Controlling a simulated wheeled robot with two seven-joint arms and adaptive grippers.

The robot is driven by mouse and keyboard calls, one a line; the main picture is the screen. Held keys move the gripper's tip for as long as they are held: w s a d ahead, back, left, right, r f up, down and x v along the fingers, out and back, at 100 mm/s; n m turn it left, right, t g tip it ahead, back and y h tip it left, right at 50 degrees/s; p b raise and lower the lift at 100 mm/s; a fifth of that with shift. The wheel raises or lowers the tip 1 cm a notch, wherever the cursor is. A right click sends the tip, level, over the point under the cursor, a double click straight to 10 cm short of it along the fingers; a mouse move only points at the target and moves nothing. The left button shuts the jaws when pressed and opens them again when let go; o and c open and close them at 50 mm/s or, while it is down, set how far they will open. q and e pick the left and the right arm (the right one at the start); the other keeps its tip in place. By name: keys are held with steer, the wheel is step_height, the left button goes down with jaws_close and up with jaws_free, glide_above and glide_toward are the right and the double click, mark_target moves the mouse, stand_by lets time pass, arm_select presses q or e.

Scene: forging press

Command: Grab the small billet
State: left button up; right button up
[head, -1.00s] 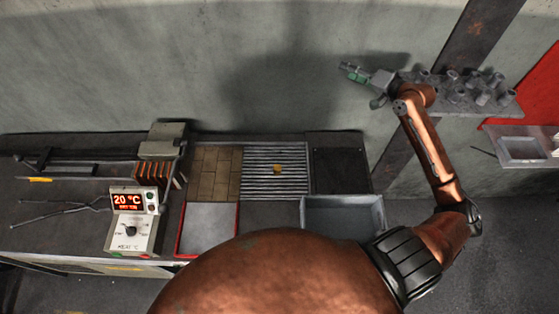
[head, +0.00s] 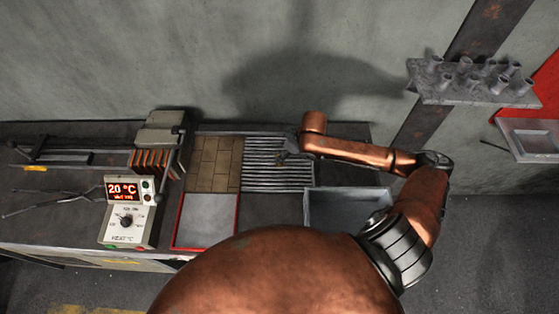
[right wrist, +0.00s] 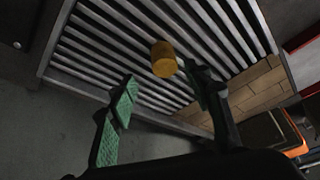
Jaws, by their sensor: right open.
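The small billet (right wrist: 164,59) is a short yellow-orange cylinder on the slatted metal rack. In the right wrist view it sits just beyond my right gripper (right wrist: 158,90), nearer the right finger. The gripper is open, its green-padded fingers spread, and nothing is between them. In the head view my right gripper (head: 284,158) is over the rack (head: 265,182), and the billet cannot be made out there. My left gripper is not in view.
Firebricks (head: 213,165) adjoin the rack on the left. A red-rimmed tray (head: 206,222) and a grey bin (head: 347,207) stand in front. The heater control box (head: 128,214) reads 20 °C. A wall shelf (head: 470,92) holds several grey cylindrical pieces.

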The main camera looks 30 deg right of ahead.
steer(key=x, duration=0.4)
steer(key=shift+s+a+f, duration=0.2)
steer(key=shift+a+f, duration=0.05)
steer(key=shift+a, duration=0.1)
steer(key=shift+w+f, duration=0.1)
steer(key=shift+f, duration=0.2)
jaws_close()
steer(key=shift+r, duration=0.1)
